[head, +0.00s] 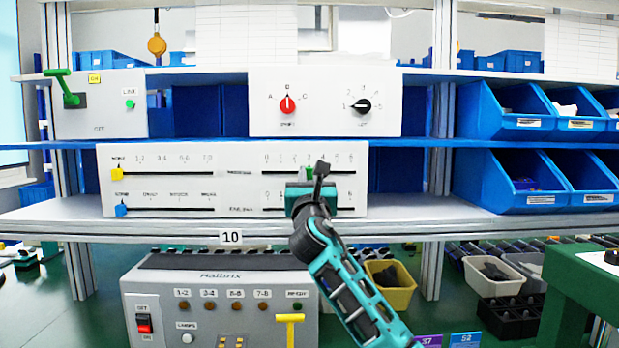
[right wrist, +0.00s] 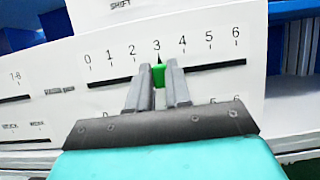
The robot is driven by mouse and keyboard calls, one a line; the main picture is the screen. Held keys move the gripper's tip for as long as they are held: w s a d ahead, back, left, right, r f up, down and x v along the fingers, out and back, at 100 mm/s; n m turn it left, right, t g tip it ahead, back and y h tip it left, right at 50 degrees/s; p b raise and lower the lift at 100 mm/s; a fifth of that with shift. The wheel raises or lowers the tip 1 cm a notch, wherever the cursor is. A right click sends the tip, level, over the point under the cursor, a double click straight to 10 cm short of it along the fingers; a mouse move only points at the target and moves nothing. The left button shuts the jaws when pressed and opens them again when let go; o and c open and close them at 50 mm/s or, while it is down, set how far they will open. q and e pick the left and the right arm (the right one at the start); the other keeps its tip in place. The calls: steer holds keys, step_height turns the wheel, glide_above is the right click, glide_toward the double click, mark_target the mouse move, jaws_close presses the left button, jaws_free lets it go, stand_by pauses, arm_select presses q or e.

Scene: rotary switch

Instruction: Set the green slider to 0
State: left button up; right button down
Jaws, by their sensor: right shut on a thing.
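The green slider (right wrist: 159,76) sits on the upper right track of the white slider panel (head: 230,158), with its pointer at the 3 mark in the right wrist view. In the head view the green slider (head: 309,173) shows just above my right gripper. My right gripper (right wrist: 158,80) is shut on the green slider, one grey finger on each side of it. The scale runs from 0 at the left to 6 at the right. The right gripper (head: 311,180) in the head view partly hides the lower right track. My left gripper is not in view.
A yellow slider (head: 117,174) and a blue slider (head: 121,210) sit at the left of the panel. Above are a red knob (head: 287,104), a black knob (head: 362,106) and a green lever (head: 68,95). Blue bins (head: 500,109) stand at the right. The track left of the green slider is clear.

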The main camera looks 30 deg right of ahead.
stand_by(0.3)
steer(key=w+a, duration=0.1)
steer(key=a, duration=0.1)
steer(key=w+a, duration=0.2)
steer(key=a, duration=0.1)
steer(key=w+a, duration=0.2)
steer(key=a, duration=0.1)
steer(key=shift+a, duration=0.15)
steer(key=c, duration=1.1)
jaws_free()
steer(key=shift+w+a, duration=0.1)
steer(key=shift+c, duration=0.2)
steer(key=shift+o, duration=0.5)
steer(key=v, duration=1.3)
